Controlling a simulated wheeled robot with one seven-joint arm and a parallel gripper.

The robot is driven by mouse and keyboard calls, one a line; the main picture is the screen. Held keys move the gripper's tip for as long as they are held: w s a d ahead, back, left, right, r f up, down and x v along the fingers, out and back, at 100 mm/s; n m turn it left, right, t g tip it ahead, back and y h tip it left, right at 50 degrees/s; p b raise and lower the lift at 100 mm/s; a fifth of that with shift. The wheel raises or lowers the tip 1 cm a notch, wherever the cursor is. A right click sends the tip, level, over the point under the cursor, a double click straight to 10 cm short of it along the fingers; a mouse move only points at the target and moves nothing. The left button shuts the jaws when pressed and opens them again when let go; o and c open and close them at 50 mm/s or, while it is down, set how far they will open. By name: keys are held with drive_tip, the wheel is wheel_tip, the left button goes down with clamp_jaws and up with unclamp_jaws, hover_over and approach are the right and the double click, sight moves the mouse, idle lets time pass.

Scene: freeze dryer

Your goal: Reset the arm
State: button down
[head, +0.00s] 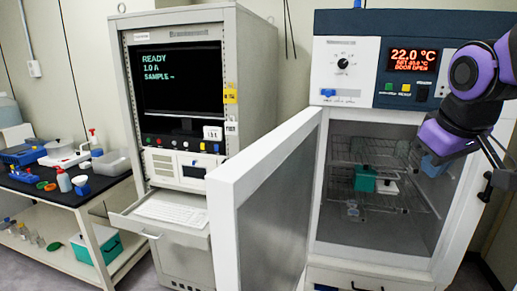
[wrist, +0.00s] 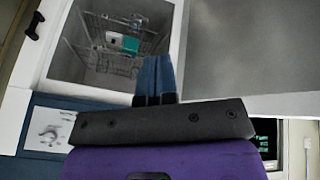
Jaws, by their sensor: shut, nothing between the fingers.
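My gripper (head: 434,167) is at the right of the head view, in front of the open freeze dryer's chamber. Its purple body hangs from my arm above it. In the wrist view my gripper (wrist: 154,72) shows two blue fingers pressed together with nothing between them. The freeze dryer (head: 345,62) has a lit display (head: 411,61) reading 22.0 °C and DOOR OPEN. Its door (head: 262,190) stands wide open to the left. Inside, a teal box (head: 365,178) and a white item (head: 386,187) rest on a wire shelf. They also show in the wrist view.
A grey cabinet (head: 258,75) with a READY screen and a pulled-out keyboard tray (head: 165,222) stands left of the door. A dark-topped bench (head: 75,197) with bottles and tools is at far left. The open door and chamber frame lie close to my arm.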

drive_tip(key=s+f+m+y, duration=0.1)
drive_tip(key=s+m, duration=0.2)
drive_tip(key=s, duration=0.9)
drive_tip(key=shift+a+f, duration=0.15)
drive_tip(key=shift+a, duration=0.1)
